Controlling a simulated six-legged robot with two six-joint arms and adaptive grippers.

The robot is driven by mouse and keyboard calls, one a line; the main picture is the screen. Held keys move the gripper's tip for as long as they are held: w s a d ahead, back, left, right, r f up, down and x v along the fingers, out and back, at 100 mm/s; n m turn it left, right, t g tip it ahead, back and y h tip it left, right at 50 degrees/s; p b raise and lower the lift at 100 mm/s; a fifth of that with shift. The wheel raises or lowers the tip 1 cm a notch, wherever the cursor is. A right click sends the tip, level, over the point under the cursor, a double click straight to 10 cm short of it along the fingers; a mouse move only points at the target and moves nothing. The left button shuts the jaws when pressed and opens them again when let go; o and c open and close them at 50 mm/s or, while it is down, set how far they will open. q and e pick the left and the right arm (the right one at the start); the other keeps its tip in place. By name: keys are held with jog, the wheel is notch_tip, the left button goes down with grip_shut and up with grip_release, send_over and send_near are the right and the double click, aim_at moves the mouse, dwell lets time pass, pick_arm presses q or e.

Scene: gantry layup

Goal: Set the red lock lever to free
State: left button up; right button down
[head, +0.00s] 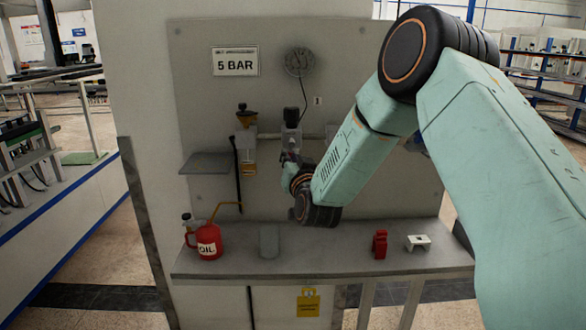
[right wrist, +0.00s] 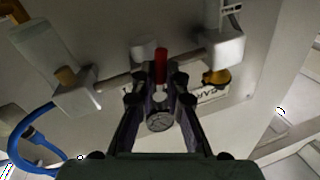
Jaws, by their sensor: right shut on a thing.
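The red lock lever (right wrist: 161,62) shows in the right wrist view as a short red bar pointing up in the picture, between my right fingertips. My right gripper (right wrist: 160,84) is closed in on it. In the head view my right gripper (head: 290,160) is at the middle unit (head: 291,118) on the grey wall panel, and the lever cannot be made out there behind the gripper. A round grey face (right wrist: 160,121) shows between the fingers in the wrist view. My left gripper is not in view.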

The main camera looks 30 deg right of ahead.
jog(key=m+h+b, duration=0.1)
jog(key=m+b, duration=0.3)
jog(key=m, duration=0.1)
jog(key=w+a+r+m+h+b, duration=0.1)
jog(key=m+b, duration=0.3)
jog(key=a+r+m+h+b, duration=0.1)
jog(key=m+b, duration=0.4)
jog(key=shift+w+r+m+h, duration=0.2)
jog(key=shift+m+h, duration=0.1)
jog(key=shift+h, duration=0.1)
jog(key=shift+r, duration=0.15)
jog(key=c, duration=1.5)
grip_release()
jog(key=shift+o, duration=0.7)
jog(key=shift+f, duration=0.2)
jog(key=shift+s+a+f, duration=0.1)
